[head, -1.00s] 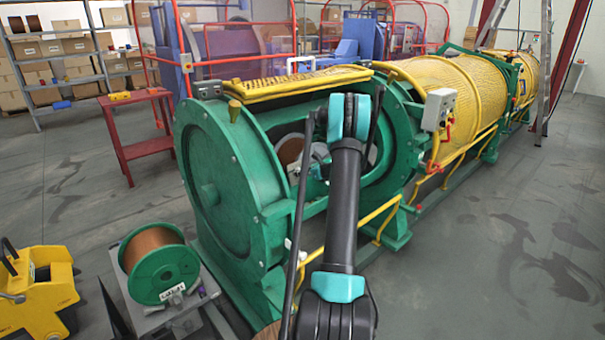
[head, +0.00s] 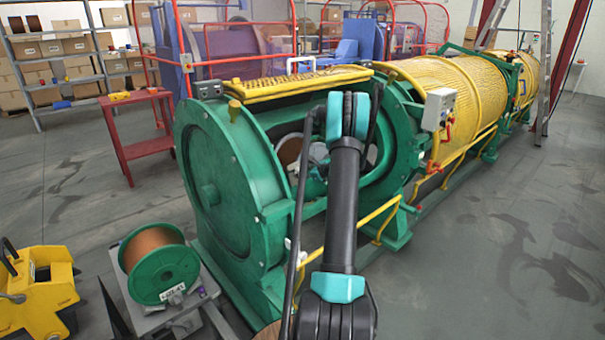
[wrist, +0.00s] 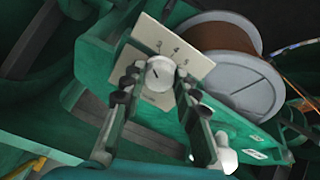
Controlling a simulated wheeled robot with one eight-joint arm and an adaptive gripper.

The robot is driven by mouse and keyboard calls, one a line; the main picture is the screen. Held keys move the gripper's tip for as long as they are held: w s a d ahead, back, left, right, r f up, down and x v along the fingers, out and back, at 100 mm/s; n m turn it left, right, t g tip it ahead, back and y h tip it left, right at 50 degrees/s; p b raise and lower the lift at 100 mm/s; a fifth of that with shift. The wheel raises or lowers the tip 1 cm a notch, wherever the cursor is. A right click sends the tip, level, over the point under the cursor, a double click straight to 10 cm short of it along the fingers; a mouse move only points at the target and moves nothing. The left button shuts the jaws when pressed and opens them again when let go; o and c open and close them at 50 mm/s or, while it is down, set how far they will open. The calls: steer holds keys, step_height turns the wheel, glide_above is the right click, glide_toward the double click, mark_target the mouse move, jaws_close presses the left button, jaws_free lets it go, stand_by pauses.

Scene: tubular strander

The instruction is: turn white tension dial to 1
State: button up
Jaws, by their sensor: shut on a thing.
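The white tension dial (wrist: 159,74) sits on a pale scale plate (wrist: 178,50) in the wrist view, with the numerals 3, 4 and 5 showing along the upper edge. Its dark pointer mark points to the upper left. The lower numerals are hidden or too small to read. My gripper (wrist: 157,82) has one finger on each side of the dial and is shut on it. In the head view my arm reaches into the opening of the green machine, and the dial and gripper tips are hidden there.
A copper spool with a grey flange (wrist: 240,85) sits close to the right of the dial plate. Green frame walls (head: 225,185) surround the opening. A yellow rail (head: 350,235) runs along the machine's front. Open floor (head: 480,260) lies to the right.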

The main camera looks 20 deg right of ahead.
steer(key=shift+a+n+t+h, duration=0.1)
steer(key=shift+n+t+h, duration=0.15)
steer(key=shift+n, duration=2.05)
steer(key=shift+n+t+h, duration=0.15)
steer(key=shift+n+h, duration=0.2)
steer(key=shift+n, duration=1.95)
steer(key=o, duration=1.2)
steer(key=shift+c, duration=0.2)
steer(key=shift+s, duration=0.1)
steer(key=v, duration=1.2)
